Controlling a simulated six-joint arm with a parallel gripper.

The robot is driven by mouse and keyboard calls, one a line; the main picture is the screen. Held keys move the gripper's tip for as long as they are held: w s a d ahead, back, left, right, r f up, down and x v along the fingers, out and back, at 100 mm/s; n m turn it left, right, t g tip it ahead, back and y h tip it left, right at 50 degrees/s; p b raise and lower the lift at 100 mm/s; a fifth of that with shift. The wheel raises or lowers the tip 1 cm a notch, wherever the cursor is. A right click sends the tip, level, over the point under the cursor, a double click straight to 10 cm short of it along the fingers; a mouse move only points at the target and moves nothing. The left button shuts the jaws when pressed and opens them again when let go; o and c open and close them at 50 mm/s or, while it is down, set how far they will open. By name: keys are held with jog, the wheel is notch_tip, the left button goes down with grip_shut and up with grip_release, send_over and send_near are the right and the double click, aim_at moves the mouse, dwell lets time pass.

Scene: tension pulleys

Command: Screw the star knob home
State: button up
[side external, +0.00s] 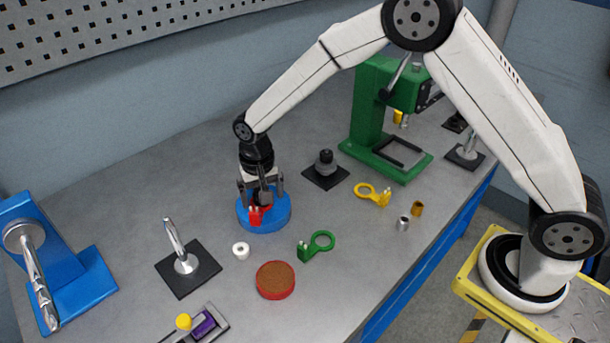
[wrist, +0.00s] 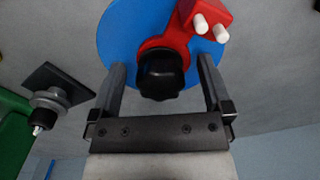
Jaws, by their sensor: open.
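The black star knob (wrist: 163,76) shows in the wrist view, over the ring end of a red bracket (wrist: 205,15) with two white pins. The bracket lies on a round blue base (wrist: 122,35). My gripper (wrist: 162,70) is open, with one finger on each side of the knob and visible gaps to it. In the side external view my gripper (side external: 261,192) points down over the blue base (side external: 281,216), and the red bracket (side external: 257,216) shows at its front. There my fingers largely hide the knob. How far the knob is screwed in cannot be told.
A black plate with a dark fitting (side external: 325,169) stands right of the base. A green press (side external: 370,125) is behind it. Yellow (side external: 372,194) and green (side external: 318,244) brackets, a white ring (side external: 241,250) and a red round pad (side external: 275,280) lie nearby. The bench's left back is clear.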

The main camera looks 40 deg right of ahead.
jog(key=shift+r, duration=0.1)
jog(key=shift+a+r, duration=0.1)
jog(key=shift+r, duration=3.7)
jog(key=s+d+n+t, duration=0.1)
jog(key=s+d+n, duration=0.1)
jog(key=s+d, duration=0.5)
jog(key=s+d+n+t, duration=0.1)
jog(key=s+d, duration=0.5)
jog(key=s, duration=0.6)
jog(key=shift+s+d+f+n+t, duration=0.3)
jog(key=shift+d+f+n, duration=0.05)
jog(key=shift+n, duration=0.35)
